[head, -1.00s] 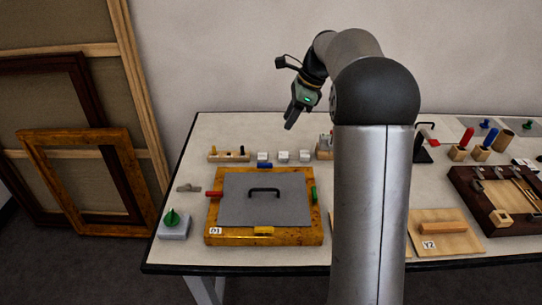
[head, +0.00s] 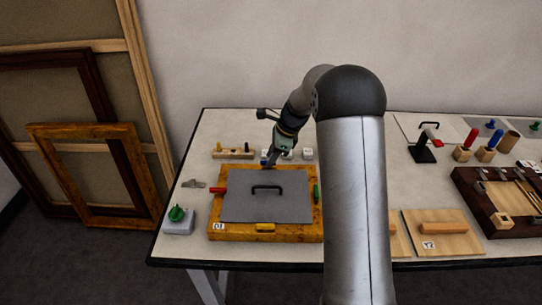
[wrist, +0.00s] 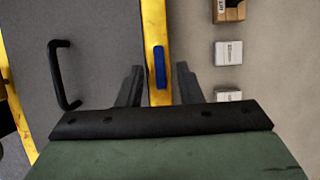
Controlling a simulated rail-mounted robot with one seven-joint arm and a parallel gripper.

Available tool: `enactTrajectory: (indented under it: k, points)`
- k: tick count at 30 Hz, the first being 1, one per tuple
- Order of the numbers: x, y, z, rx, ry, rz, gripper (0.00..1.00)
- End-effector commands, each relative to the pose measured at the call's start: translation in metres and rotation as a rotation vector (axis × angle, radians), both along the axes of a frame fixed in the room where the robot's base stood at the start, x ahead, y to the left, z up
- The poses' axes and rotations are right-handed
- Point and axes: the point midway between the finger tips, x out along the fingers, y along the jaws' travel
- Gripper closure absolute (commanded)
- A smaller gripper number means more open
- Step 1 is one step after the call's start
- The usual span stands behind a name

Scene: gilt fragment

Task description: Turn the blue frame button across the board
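The blue frame button (wrist: 160,67) lies lengthwise along the yellow-brown frame's far rail (wrist: 155,20) in the wrist view, not across the grey board (wrist: 105,40). My gripper (wrist: 158,76) is open, one finger on each side of the rail and the button, with a gap to the button on both sides. In the head view my gripper (head: 268,161) is at the far rail and mostly hides the button. The grey board (head: 240,205) with a black handle (head: 267,187) lies inside the frame (head: 290,236).
Red (head: 218,190), green (head: 316,192) and yellow (head: 265,227) buttons are on the other rails. White blocks (wrist: 229,53) and a wooden peg rack (head: 233,154) stand behind the frame. A green knob on a grey block (head: 178,222) stands at left.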

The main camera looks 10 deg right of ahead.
Motion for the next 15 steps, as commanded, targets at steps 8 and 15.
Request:
enactTrajectory:
  k: [8, 15]
  points:
    - [0.0006, 0.0034, -0.0092, 0.000, 0.000, -0.001, 0.67]
    - [0.0007, 0.0032, -0.0087, 0.000, 0.000, -0.001, 0.95]
